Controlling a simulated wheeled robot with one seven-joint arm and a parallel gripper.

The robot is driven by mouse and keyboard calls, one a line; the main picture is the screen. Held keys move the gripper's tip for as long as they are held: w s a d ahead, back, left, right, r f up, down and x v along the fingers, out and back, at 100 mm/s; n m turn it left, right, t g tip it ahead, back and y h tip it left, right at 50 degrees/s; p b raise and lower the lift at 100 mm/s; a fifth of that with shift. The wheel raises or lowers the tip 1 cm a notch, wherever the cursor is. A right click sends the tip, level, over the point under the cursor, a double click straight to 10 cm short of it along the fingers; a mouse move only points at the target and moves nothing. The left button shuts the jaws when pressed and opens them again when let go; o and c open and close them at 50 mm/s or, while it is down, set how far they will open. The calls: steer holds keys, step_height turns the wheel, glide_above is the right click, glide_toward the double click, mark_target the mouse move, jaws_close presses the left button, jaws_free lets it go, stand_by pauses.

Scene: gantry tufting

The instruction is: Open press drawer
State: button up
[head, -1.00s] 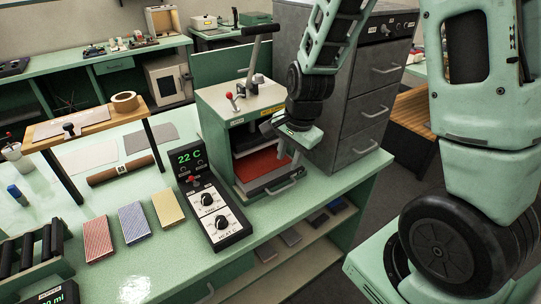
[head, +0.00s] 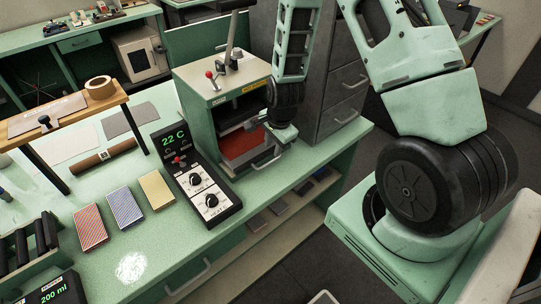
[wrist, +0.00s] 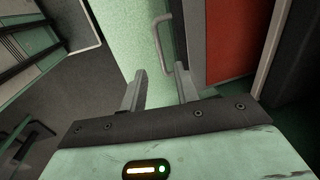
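The press (head: 207,112) is a green box with a cream top and a lever, standing on the green bench. Its front opening shows a red pad (head: 240,143). The press drawer's grey handle (head: 267,161) is at the lower front, and it also shows in the wrist view (wrist: 158,38). The handle lies just beyond the fingertips, roughly in line with the gap; contact is not visible.
A control box (head: 190,175) reading 22 C stands left of the press. A grey drawer cabinet (head: 338,100) stands close on the right. Red, blue and yellow blocks (head: 157,189) lie on the bench. A shelf is below.

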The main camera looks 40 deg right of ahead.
mark_target(270, 162)
steer(key=shift+w+f+p, duration=0.2)
steer(key=shift+f+p, duration=0.1)
steer(key=shift+f, duration=0.85)
steer(key=shift+w+f+p, duration=0.25)
steer(key=shift+f, duration=0.85)
steer(key=shift+w+f+p, duration=0.2)
steer(key=shift+f+p, duration=0.1)
steer(key=shift+f, duration=0.85)
jaws_close()
